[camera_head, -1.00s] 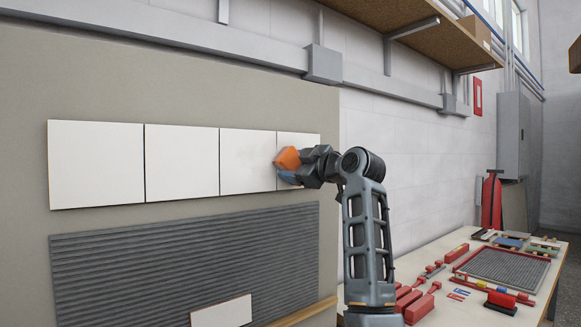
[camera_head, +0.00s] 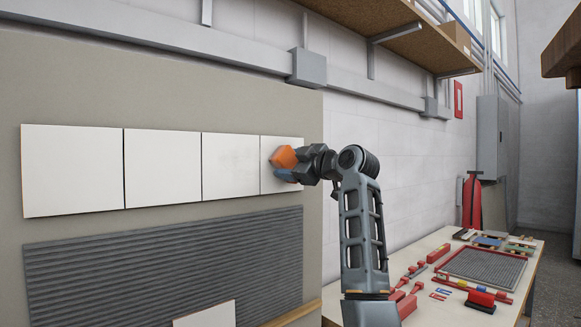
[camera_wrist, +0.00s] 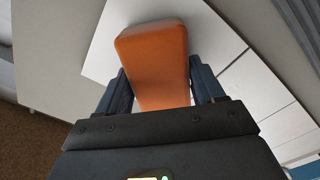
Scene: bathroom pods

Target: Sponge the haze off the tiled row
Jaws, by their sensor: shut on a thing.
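A row of several white tiles (camera_head: 162,168) is fixed on the beige panel. Faint greyish haze shows on the third tile (camera_head: 231,165). My gripper (camera_head: 288,164) is shut on an orange sponge (camera_head: 282,157) and holds it at the rightmost tile (camera_head: 268,185), partly hiding that tile. In the wrist view the sponge (camera_wrist: 155,65) sits between the two fingers, with its far end over the white tile surface (camera_wrist: 215,35). Whether the sponge touches the tile cannot be told.
A grey ribbed adhesive area (camera_head: 150,265) lies below the row, with a loose-looking white tile (camera_head: 205,316) at its lower edge. A workbench (camera_head: 430,245) with red tools and a ribbed tray (camera_head: 484,266) stands at the right. A shelf (camera_head: 385,25) hangs above.

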